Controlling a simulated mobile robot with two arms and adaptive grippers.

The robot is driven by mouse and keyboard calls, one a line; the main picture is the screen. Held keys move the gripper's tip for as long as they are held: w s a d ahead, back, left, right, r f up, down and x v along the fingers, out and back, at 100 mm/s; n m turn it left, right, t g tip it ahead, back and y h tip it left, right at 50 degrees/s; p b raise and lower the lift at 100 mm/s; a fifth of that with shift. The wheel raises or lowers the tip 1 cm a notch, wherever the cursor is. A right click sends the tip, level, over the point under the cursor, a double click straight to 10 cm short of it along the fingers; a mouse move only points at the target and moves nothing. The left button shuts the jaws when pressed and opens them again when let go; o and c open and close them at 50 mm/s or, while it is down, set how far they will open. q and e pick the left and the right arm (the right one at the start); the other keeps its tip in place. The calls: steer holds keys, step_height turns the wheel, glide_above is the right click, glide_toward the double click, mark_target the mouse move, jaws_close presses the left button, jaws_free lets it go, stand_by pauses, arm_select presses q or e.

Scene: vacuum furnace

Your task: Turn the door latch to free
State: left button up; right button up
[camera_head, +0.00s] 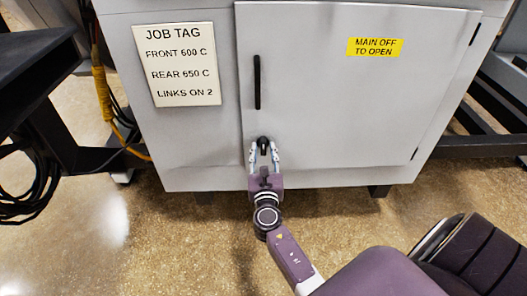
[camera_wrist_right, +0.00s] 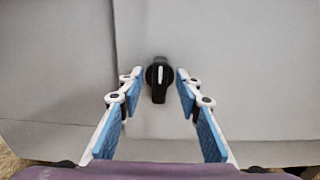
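The door latch (camera_head: 263,142) is a small black knob low on the left side of the grey cabinet door (camera_head: 345,110). In the right wrist view the latch (camera_wrist_right: 159,77) hangs with its black handle pointing down and a white mark upright on its face. My right gripper (camera_head: 264,150) is at the latch. In the wrist view its two blue-padded fingers (camera_wrist_right: 157,82) stand open on either side of the latch, with a gap on both sides. My left gripper is not in view.
A vertical black handle (camera_head: 257,82) is on the door above the latch. Black frames with cables stand at the left; the floor in front is clear.

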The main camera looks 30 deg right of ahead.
jaws_close()
